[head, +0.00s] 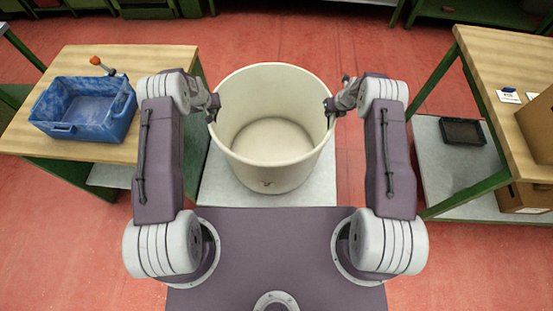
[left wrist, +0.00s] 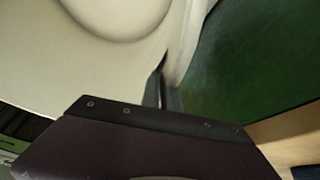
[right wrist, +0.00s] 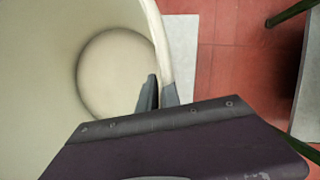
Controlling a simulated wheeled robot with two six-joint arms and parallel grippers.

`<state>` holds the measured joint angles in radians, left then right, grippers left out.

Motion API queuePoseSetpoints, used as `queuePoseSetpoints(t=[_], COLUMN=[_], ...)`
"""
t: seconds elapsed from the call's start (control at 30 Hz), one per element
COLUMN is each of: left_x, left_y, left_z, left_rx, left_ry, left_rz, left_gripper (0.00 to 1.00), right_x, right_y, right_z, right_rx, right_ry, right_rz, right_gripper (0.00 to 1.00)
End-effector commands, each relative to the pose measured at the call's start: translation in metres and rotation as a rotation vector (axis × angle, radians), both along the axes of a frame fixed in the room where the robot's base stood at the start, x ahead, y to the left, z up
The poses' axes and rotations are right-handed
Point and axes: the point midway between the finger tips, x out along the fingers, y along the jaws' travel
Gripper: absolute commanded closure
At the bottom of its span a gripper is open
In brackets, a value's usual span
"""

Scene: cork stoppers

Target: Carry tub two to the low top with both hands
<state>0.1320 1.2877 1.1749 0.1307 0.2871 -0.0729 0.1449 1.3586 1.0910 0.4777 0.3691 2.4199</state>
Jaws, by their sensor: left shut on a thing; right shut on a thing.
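A large cream tub (head: 272,178), round and open at the top, stands upright in front of me and looks empty. My left gripper (head: 213,112) is shut on the tub's left rim; the left wrist view shows the tub wall (left wrist: 60,80) at the fingers. My right gripper (head: 329,108) is shut on the right rim; the right wrist view shows the rim (right wrist: 155,40) between the fingers. A low pale grey top (head: 315,188) lies beneath the tub. I cannot tell whether the tub touches it. No label reading two is legible.
A wooden table (head: 130,58) at left holds a blue bin (head: 85,128) and an orange-tipped item (head: 97,61). At right, a green-framed bench (head: 500,65) has cardboard boxes (head: 540,125) and a lower shelf with a black tray (head: 462,132). Red floor (head: 330,45) is clear beyond the tub.

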Motion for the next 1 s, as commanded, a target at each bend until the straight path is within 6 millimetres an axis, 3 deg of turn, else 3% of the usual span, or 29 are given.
queuePoseSetpoints(t=[0.07,0.1,0.17,0.53,1.0], left_x=[0.002,0.001,0.001,-0.001,-0.041], left_y=[0.005,0.005,0.004,0.002,0.000], left_z=[-0.009,-0.007,-0.005,0.000,0.094], left_rx=[0.004,0.003,0.002,0.001,0.002], left_ry=[-0.009,-0.006,-0.005,-0.003,-0.005], left_rz=[0.006,0.006,0.005,0.002,0.003], left_gripper=[1.00,0.89,0.73,0.73,0.73], right_x=[0.002,0.001,0.001,0.000,0.000], right_y=[-0.005,-0.005,-0.005,-0.002,-0.001], right_z=[-0.010,-0.008,-0.006,-0.006,-0.007], right_rx=[-0.006,-0.005,-0.005,-0.001,-0.001], right_ry=[-0.008,-0.005,-0.004,-0.001,0.000], right_rz=[-0.004,-0.004,-0.003,-0.002,-0.001], right_gripper=[1.00,0.87,0.71,0.71,0.71])
